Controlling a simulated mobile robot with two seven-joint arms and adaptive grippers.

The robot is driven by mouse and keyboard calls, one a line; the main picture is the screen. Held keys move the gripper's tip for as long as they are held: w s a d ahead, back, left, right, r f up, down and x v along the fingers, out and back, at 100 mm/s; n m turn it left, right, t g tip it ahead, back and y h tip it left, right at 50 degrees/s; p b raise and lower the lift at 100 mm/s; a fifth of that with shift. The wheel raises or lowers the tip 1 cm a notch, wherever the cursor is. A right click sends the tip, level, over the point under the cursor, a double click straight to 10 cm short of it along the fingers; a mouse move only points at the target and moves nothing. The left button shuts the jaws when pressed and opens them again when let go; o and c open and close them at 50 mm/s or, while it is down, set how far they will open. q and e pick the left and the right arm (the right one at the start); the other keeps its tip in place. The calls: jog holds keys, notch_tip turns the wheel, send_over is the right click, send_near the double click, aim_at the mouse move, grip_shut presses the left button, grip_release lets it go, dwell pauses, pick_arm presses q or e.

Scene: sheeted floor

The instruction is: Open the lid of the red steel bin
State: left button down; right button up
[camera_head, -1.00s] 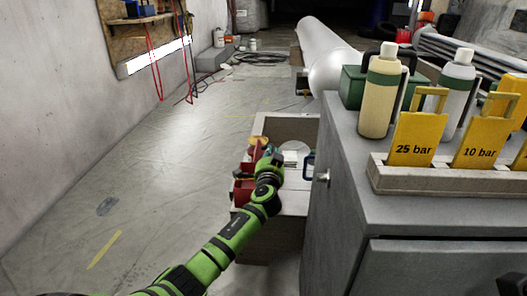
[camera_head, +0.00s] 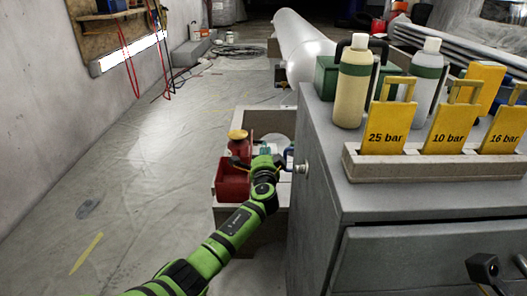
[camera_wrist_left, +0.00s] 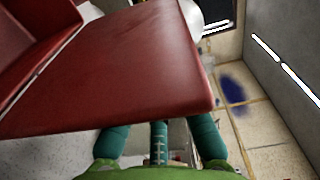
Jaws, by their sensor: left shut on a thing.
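The red steel bin (camera_head: 232,185) stands low beside the grey cabinet in the head view. My left gripper (camera_head: 264,162) is at its right rear side. In the left wrist view, a flat red lid (camera_wrist_left: 120,65) fills much of the picture, with another red part of the bin (camera_wrist_left: 25,40) meeting it at the left. The teal fingers of my left gripper (camera_wrist_left: 160,145) sit apart at the near edge of the lid, shut on it. Their contact is partly hidden under the lid. How far the lid stands open is hard to tell.
The grey cabinet (camera_head: 315,215) stands close to the right of the arm. It carries bottles (camera_head: 352,88) and a rack of yellow tags (camera_head: 385,129). A yellow-topped red object (camera_head: 238,140) is behind the bin. Open floor (camera_head: 140,150) lies to the left.

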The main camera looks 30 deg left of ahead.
pick_arm(q)
jog(key=shift+r, duration=0.1)
jog(key=c, duration=1.3)
grip_release()
jog(key=shift+s, duration=0.1)
jog(key=v, duration=1.2)
jog(key=shift+c, duration=0.3)
